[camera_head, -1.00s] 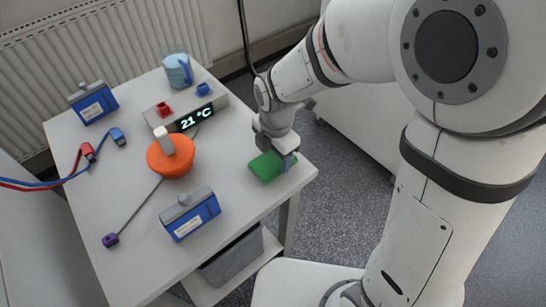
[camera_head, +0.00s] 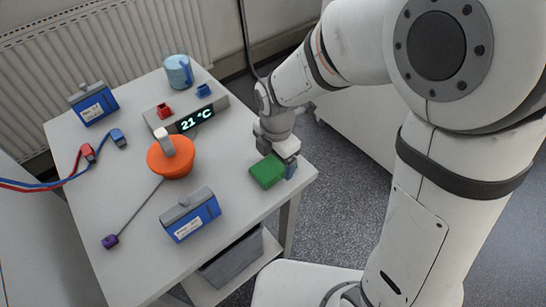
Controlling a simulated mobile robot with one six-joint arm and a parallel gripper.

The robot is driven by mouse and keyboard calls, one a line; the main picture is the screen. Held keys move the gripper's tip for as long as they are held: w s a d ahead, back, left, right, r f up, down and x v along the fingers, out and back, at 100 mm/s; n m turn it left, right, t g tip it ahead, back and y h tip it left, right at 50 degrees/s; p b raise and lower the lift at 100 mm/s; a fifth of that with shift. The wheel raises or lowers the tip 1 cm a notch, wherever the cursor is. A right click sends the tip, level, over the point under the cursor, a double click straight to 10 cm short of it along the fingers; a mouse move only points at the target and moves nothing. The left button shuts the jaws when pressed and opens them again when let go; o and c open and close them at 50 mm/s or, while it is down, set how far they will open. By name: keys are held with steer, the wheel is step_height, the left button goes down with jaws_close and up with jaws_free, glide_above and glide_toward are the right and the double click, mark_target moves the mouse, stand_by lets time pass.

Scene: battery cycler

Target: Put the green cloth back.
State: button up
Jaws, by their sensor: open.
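The green cloth (camera_head: 267,172) lies as a small folded square on the white table near its right edge. My gripper (camera_head: 280,167) is right at the cloth, pointing down, with a blue fingertip showing beside the cloth's right side. It is open. The other finger is hidden behind the cloth and the gripper body, and I cannot tell whether the fingers touch the cloth.
A cycler box (camera_head: 187,116) with a "21 °C" display stands behind. An orange lidded pot (camera_head: 171,160), two blue batteries (camera_head: 190,215) (camera_head: 93,103), a blue jug (camera_head: 178,71), red and blue clamps (camera_head: 88,152) and a purple-tipped probe (camera_head: 110,241) share the table (camera_head: 130,270).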

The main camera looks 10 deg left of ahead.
mark_target(276, 166)
step_height(276, 166, up, 11)
steer(key=p, duration=0.1)
steer(key=shift+s+d+r, duration=0.15)
steer(key=shift+s+d, duration=0.05)
steer(key=s+d+r+m+t, duration=0.1)
steer(key=s+d+m, duration=0.2)
steer(key=d+m, duration=0.8)
steer(key=s+d+m+t, duration=0.1)
steer(key=s+d+m, duration=0.3)
steer(key=d+m, duration=0.7)
steer(key=m, duration=0.5)
steer(key=shift+r+m, duration=0.35)
steer(key=shift+m, duration=0.05)
steer(key=shift+r, duration=0.1)
